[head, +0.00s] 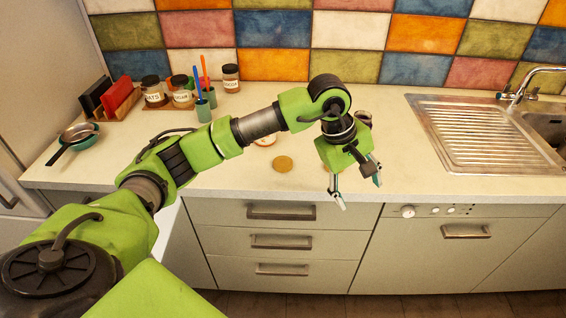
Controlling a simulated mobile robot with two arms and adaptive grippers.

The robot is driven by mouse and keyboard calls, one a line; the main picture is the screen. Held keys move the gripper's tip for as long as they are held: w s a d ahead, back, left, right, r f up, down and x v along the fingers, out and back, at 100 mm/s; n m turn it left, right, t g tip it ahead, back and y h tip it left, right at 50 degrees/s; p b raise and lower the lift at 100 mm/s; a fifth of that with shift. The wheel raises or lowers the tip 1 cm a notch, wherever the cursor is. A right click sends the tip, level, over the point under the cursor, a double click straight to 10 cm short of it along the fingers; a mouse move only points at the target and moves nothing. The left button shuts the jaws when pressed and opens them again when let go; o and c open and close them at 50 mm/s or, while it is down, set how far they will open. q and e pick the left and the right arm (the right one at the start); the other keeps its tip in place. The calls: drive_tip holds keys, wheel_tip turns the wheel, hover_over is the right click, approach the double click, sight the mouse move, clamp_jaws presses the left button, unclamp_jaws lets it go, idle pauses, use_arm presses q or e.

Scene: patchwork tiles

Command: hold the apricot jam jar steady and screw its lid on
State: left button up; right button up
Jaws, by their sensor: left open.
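A flat golden-brown disc, which looks like the lid (283,163), lies on the counter left of my left gripper. A small dark-rimmed round thing (363,117) shows just behind my left wrist, mostly hidden; I cannot tell if it is the apricot jam jar. My left gripper (358,188) is open and empty, its fingers pointing down by the counter's front edge, to the right of the disc and apart from it. My right gripper is not in view.
Labelled jars (183,97), cups with utensils (204,109), a rack (117,101) and a pan (77,135) stand at the left. A pale round thing (265,141) is partly hidden by my arm. The sink drainer (470,130) is at the right. The front middle counter is mostly clear.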

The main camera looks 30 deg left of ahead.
use_arm(q)
drive_tip(key=a+r+y, duration=0.3)
drive_tip(key=a, duration=0.6)
drive_tip(key=w+a+r+y, duration=0.1)
drive_tip(key=a+r+y, duration=0.3)
drive_tip(key=a, duration=0.6)
drive_tip(key=shift+w+y, duration=0.1)
drive_tip(key=shift+y, duration=0.2)
drive_tip(key=p, duration=0.2)
hover_over(284, 163)
drive_tip(key=s+d, duration=0.2)
wheel_tip(284, 163, down, 8)
drive_tip(key=shift+w+a+r, duration=0.1)
drive_tip(key=shift+w+a, duration=0.05)
drive_tip(key=shift+f, duration=0.3)
drive_tip(key=p+x, duration=0.2)
drive_tip(key=x, duration=0.2)
drive_tip(key=shift+w+f, duration=0.2)
drive_tip(key=shift+f, duration=0.15)
